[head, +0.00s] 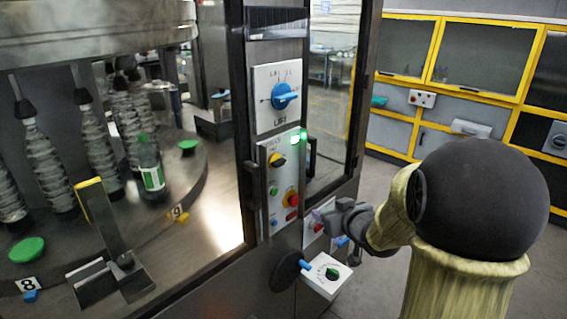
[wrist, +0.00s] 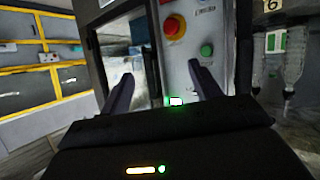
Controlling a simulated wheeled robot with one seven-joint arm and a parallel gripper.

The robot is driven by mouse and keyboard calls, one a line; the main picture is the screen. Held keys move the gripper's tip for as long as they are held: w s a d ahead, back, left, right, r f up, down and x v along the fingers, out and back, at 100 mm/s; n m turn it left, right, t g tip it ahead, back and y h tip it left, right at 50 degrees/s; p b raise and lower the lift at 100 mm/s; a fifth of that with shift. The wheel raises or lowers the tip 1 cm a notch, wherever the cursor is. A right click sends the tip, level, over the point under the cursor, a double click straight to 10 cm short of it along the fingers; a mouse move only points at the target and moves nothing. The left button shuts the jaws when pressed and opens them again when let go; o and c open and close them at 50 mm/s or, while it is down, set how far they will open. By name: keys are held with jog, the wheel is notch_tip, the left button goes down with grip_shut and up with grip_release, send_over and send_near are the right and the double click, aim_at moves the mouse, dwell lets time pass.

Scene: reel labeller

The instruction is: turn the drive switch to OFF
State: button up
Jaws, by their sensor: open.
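My gripper (head: 330,214) is open and empty, low in front of the machine's right side. In the wrist view its two fingers (wrist: 162,75) stand apart, with the control panel beyond them. The control panel (head: 283,215) carries a yellow-and-black rotary switch (head: 277,160), a red stop button (head: 291,199) and lit green lamps (head: 295,140). A blue rotary knob (head: 286,96) sits on the plate above, and a green knob (head: 332,273) on a white box below. The labels are too small to show which is the drive switch. The wrist view also shows the red button (wrist: 174,27).
A glass door (head: 328,90) in a dark frame is right of the panel. A round table (head: 190,215) with several bottles is at the left. A black round part (head: 287,268) juts out beside the white box. Yellow-framed cabinets (head: 470,60) stand behind; the floor before them looks clear.

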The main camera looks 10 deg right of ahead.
aim_at(282, 163)
notch_tip(282, 163, up, 7)
jog(key=n+t+y, duration=0.1)
jog(key=n+y, duration=0.3)
jog(key=y, duration=0.4)
jog(key=shift+s+d+r+n+y, duration=0.15)
jog(key=shift+s+n+y, duration=0.15)
jog(key=shift+s+y, duration=0.1)
jog(key=shift+w+p, duration=0.15)
jog(key=shift+p, duration=0.15)
jog(key=p+x, duration=0.2)
jog(key=x, duration=0.6)
jog(key=p+x, duration=0.3)
jog(key=x, duration=0.6)
jog(key=shift+w+r, duration=0.15)
jog(key=shift+r, duration=0.05)
jog(key=c, duration=1)
